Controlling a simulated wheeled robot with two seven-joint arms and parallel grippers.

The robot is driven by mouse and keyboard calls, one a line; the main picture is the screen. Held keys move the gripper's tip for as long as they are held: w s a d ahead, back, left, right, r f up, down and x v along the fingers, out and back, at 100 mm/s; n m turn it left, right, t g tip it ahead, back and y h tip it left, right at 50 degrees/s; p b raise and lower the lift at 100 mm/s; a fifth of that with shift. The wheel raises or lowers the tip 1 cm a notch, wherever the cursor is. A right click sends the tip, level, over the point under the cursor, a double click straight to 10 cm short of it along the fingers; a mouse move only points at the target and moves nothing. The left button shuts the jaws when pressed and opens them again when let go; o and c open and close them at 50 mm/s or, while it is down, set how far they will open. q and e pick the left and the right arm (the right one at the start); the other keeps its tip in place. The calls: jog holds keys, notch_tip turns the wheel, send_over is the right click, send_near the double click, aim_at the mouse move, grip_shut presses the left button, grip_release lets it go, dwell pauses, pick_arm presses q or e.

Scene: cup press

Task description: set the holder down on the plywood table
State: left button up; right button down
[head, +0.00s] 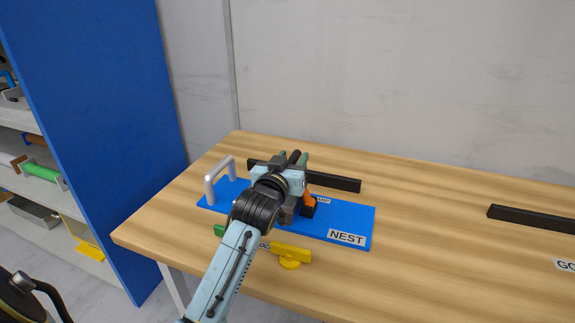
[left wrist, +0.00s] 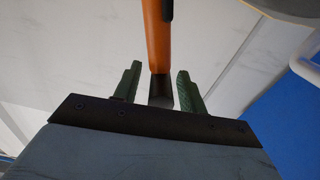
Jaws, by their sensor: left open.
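My left gripper (head: 293,158) is over the blue board marked NEST (head: 348,222) on the plywood table (head: 420,270). In the left wrist view its two green fingers (left wrist: 155,85) stand apart. An orange bar (left wrist: 157,35) with a dark grey end reaches between them, with gaps visible on both sides. It may be the holder's handle. In the head view an orange piece (head: 310,198) with a black foot shows beside the gripper; whether it is the same part I cannot tell. My gripper and arm hide much of the board's middle. My right gripper is not in view.
A grey upright handle (head: 212,180) stands at the board's left end. A black bar (head: 335,182) lies behind; another (head: 530,218) lies at right. The table between board and right bar is clear.

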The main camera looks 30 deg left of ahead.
pick_arm(q)
jog(key=shift+s+d, duration=0.1)
jog(key=shift+s, duration=0.3)
jog(key=p+v, duration=0.2)
jog(key=v, duration=0.9)
jog(key=shift+p, duration=0.3)
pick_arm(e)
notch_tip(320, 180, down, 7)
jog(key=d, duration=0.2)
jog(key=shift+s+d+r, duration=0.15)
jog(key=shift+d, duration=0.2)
pick_arm(q)
jog(key=shift+s, duration=0.1)
